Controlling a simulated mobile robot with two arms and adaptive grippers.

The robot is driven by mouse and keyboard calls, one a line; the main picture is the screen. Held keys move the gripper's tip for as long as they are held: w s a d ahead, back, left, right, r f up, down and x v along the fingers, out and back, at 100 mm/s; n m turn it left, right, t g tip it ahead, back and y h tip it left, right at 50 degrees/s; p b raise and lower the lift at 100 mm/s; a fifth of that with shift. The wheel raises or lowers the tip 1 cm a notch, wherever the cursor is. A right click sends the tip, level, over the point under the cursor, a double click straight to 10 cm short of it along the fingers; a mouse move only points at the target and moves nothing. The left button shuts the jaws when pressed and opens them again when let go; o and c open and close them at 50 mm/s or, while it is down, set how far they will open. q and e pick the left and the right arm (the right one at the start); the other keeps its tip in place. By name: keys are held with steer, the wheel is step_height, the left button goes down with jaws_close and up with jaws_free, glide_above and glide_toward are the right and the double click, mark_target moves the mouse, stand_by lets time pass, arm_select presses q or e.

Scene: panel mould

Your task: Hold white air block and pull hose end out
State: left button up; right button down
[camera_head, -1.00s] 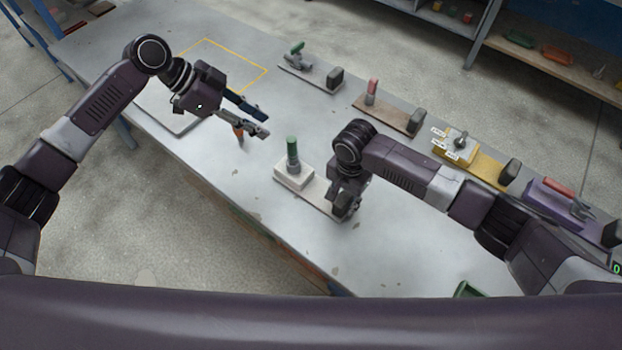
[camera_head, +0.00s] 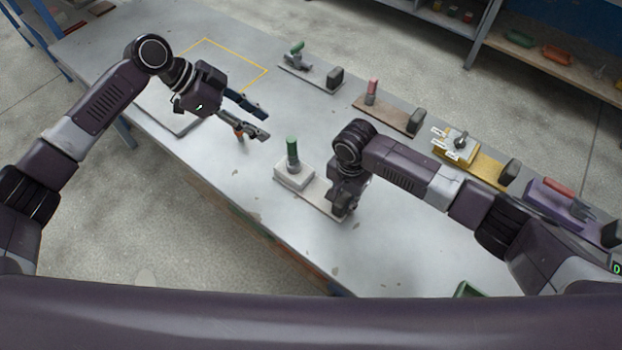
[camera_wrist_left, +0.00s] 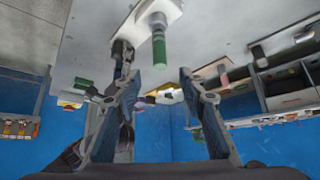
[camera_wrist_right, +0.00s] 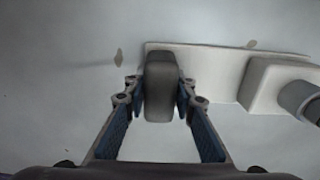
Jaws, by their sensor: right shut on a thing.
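The white air block (camera_head: 294,176) sits on a pale base plate (camera_head: 318,198) on the table. The green hose end (camera_head: 292,150) stands upright in its top. My right gripper (camera_wrist_right: 159,90) is shut on the dark grey grip (camera_wrist_right: 160,75) at the other end of the plate; the block shows at right in that view (camera_wrist_right: 270,82). My left gripper (camera_head: 264,124) is open and empty, up and left of the block. In the left wrist view the green hose end (camera_wrist_left: 159,50) and white block (camera_wrist_left: 150,14) lie beyond the open fingers.
Other fixtures stand along the far edge: one with a green handle (camera_head: 297,48), one with a red post (camera_head: 371,90), a yellow one (camera_head: 455,150) and a purple one (camera_head: 545,195). A yellow outline (camera_head: 238,62) marks clear table. A small orange thing (camera_head: 239,132) shows by my left fingers.

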arm_select(q)
steer(key=m+g+y, duration=0.1)
steer(key=m+y, duration=0.5)
steer(key=m, duration=0.1)
glide_above(292, 153)
steer(key=w+a, duration=0.1)
steer(key=w, duration=0.1)
step_height(292, 153, down, 3)
steer(key=shift+s+a+r, duration=0.1)
steer(key=shift+r, duration=0.05)
steer(key=shift+d+r+m+y, duration=0.55)
steer(key=shift+m+y, duration=0.35)
steer(key=shift+y, duration=0.1)
step_height(292, 153, down, 12)
steer(key=shift+r, duration=0.1)
jaws_close()
